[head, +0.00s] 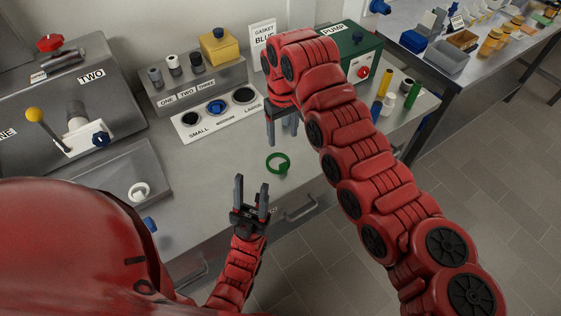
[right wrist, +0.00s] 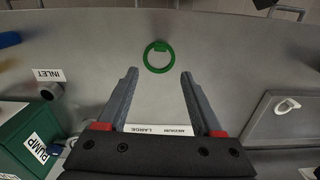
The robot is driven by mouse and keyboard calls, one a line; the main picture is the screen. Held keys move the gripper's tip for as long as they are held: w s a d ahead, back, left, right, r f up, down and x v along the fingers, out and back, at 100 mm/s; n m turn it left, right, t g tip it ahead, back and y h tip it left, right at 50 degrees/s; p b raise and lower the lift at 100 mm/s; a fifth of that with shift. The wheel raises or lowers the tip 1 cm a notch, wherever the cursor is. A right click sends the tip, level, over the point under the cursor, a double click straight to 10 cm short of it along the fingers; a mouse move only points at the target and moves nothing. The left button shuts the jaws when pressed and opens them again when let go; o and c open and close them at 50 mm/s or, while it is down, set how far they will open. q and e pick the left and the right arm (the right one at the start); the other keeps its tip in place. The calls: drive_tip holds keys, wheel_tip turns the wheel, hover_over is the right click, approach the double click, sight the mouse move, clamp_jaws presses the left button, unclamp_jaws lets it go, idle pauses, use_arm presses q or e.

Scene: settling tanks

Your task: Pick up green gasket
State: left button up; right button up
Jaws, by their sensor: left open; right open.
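The green gasket (head: 284,168) is a thin ring lying flat on the grey metal counter. In the right wrist view the green gasket (right wrist: 148,60) lies just beyond and between the fingertips, not touching them. My right gripper (head: 281,143) is open and points down above the counter, just behind the gasket; it also shows in the right wrist view (right wrist: 158,75). My left gripper (head: 251,184) is open and empty, pointing up in the picture, in front and to the left of the gasket. Nothing hides the gasket.
A panel with three sockets (head: 217,106) labelled small, medium and large stands behind, a blue ring at the middle one. A sign (head: 264,38) reads "GASKET BLUE". A green pump box (head: 365,58) stands back right. A lever machine (head: 75,125) is at left. Counter around the gasket is clear.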

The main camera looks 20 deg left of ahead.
drive_tip(key=p, duration=0.2)
hover_over(283, 163)
wheel_tip(283, 163, down, 7)
drive_tip(key=shift+a+r, duration=0.1)
drive_tip(key=shift+f+p, duration=0.3)
drive_tip(key=shift+p, duration=0.15)
wheel_tip(283, 163, down, 4)
drive_tip(key=shift+r+p, duration=0.15)
drive_tip(key=shift+p, duration=0.7)
drive_tip(key=shift+f, duration=0.55)
clamp_jaws()
